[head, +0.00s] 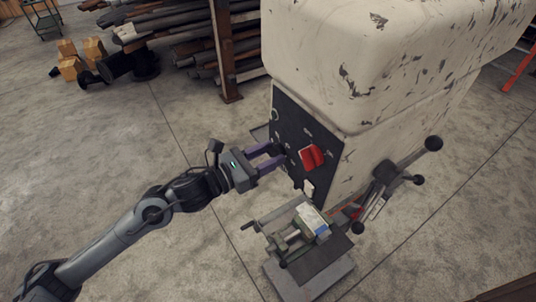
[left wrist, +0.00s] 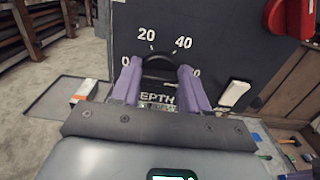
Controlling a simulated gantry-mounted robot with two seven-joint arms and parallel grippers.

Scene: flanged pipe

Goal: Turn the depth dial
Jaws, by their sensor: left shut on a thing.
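The depth dial (left wrist: 160,66) is a dark round knob on the machine's black front panel, with the numbers 20 and 40 above it and the word DEPTH below. My left gripper (left wrist: 160,78) has its two purple fingers on either side of the dial and is shut on it. In the head view my left gripper (head: 269,157) reaches the panel (head: 295,130) from the left, and its fingers hide most of the dial. My right gripper is not in view.
A red switch (head: 311,157) sits just right of my left gripper on the panel; it also shows in the left wrist view (left wrist: 288,18). A vise (head: 295,228) stands below. Lever handles (head: 432,144) stick out at the right.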

